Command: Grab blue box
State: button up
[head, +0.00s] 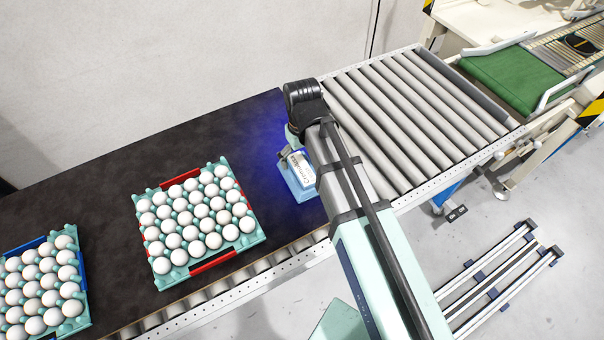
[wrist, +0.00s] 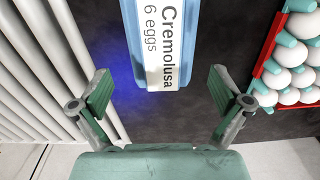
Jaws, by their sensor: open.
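The blue box (head: 301,184) lies on the dark belt near the roller section, partly hidden by my arm in the head view. In the wrist view the blue box (wrist: 187,70) has a white label reading "Cremolusa 6 eggs" and runs off the top edge. My gripper (wrist: 164,92) is open in the wrist view, its two green-padded fingers spread wide. The box's near end shows between and slightly beyond the fingers, with no contact visible. In the head view my gripper (head: 287,157) is mostly hidden behind my arm, close to the box.
A teal egg tray with red edges (head: 213,258) stands left of the box on the belt. Another tray with a blue edge (head: 86,317) is at far left. Grey rollers (head: 405,95) lie to the right. Bare belt (head: 110,195) lies behind the trays.

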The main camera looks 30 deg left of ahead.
aim_at(302, 168)
jog(key=shift+s+d+f+p, duration=0.1)
jog(key=shift+f+p, duration=0.45)
jog(key=shift+f, duration=0.8)
jog(key=shift+s+f+p, duration=0.1)
jog(key=shift+f+p, duration=0.45)
jog(key=shift+f, duration=0.8)
jog(key=c, duration=1.4)
jog(key=shift+c, duration=0.2)
jog(key=shift+r, duration=0.15)
